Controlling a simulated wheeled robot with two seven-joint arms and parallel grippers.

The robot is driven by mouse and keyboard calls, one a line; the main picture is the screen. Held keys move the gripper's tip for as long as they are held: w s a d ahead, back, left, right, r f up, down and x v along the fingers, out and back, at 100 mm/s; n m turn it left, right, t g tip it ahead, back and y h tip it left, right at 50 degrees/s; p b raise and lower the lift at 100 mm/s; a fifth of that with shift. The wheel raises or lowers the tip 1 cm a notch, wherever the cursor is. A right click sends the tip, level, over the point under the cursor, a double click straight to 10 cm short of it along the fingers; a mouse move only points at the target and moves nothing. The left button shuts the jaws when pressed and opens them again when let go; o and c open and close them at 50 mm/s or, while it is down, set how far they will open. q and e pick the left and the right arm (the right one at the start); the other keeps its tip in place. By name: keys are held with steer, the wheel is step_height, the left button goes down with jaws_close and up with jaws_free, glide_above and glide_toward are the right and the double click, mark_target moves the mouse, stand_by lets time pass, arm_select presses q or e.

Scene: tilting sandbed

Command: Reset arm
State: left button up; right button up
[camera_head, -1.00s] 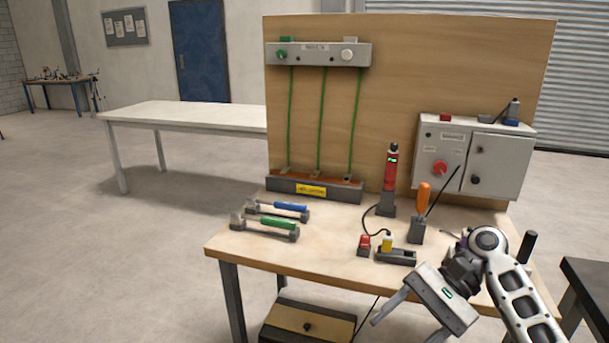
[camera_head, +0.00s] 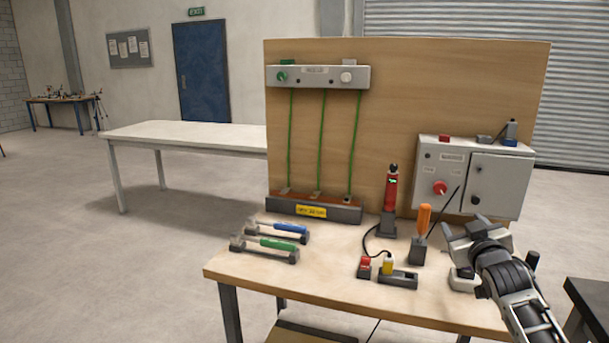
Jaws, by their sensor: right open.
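My right arm comes in from the lower right, and its gripper (camera_head: 468,232) is open with nothing seen between its fingers. It is over the right side of the wooden workbench (camera_head: 330,280), in front of the grey control box (camera_head: 428,190) and to the right of the orange-handled screwdriver (camera_head: 424,220). The gripper appears apart from the screwdriver. Its exact height over the bench is hard to tell. My left gripper is not in view.
A wooden backboard (camera_head: 420,80) stands behind. The bench's front left is clear.

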steer(key=s+a+f+g+y, duration=0.2)
steer(key=s+a+f, duration=0.4)
steer(key=s+f, duration=0.4)
steer(key=s+a+f+g+y, duration=0.1)
steer(key=s+a+f+g, duration=0.1)
steer(key=s+a+f, duration=0.75)
steer(key=s+a+f+g+y, duration=0.1)
steer(key=s+f, duration=0.3)
steer(key=s, duration=0.5)
steer(key=s+a+f+g, duration=0.2)
steer(key=s+f, duration=0.3)
steer(key=s, duration=0.5)
steer(key=shift+a+f+y, duration=0.3)
steer(key=shift+a+y, duration=0.1)
steer(key=shift+a, duration=0.1)
